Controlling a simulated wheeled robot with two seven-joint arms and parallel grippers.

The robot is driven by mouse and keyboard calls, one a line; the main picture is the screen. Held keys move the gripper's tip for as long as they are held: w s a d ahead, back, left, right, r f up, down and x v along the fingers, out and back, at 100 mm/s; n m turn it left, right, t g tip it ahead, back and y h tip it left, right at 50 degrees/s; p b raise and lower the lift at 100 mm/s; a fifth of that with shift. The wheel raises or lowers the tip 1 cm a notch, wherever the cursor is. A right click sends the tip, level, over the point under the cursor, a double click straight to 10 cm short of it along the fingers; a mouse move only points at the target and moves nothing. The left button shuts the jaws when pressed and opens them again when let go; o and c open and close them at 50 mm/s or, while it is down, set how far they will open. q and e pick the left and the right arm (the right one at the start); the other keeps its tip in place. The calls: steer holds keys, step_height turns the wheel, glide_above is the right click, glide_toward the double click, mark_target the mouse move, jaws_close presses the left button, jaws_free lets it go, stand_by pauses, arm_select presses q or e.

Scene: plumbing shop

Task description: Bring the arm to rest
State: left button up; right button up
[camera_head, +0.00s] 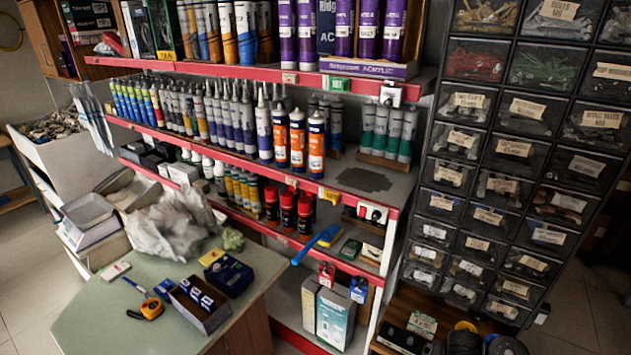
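Neither of my arms and neither gripper shows in the head view. The view looks down on a shop shelf (405,187) with red edges, holding rows of sealant tubes. A pale green table (95,318) stands at the lower left. No part of my body is visible, so I cannot see how the arms are posed or whether they hold anything.
On the table are a dark open box (201,305), a dark blue box (229,274), an orange tape measure (151,308) and a crumpled plastic bag (170,222). A blue brush (318,243) juts from the shelf. A drawer cabinet (509,170) stands right. Floor shows at lower right.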

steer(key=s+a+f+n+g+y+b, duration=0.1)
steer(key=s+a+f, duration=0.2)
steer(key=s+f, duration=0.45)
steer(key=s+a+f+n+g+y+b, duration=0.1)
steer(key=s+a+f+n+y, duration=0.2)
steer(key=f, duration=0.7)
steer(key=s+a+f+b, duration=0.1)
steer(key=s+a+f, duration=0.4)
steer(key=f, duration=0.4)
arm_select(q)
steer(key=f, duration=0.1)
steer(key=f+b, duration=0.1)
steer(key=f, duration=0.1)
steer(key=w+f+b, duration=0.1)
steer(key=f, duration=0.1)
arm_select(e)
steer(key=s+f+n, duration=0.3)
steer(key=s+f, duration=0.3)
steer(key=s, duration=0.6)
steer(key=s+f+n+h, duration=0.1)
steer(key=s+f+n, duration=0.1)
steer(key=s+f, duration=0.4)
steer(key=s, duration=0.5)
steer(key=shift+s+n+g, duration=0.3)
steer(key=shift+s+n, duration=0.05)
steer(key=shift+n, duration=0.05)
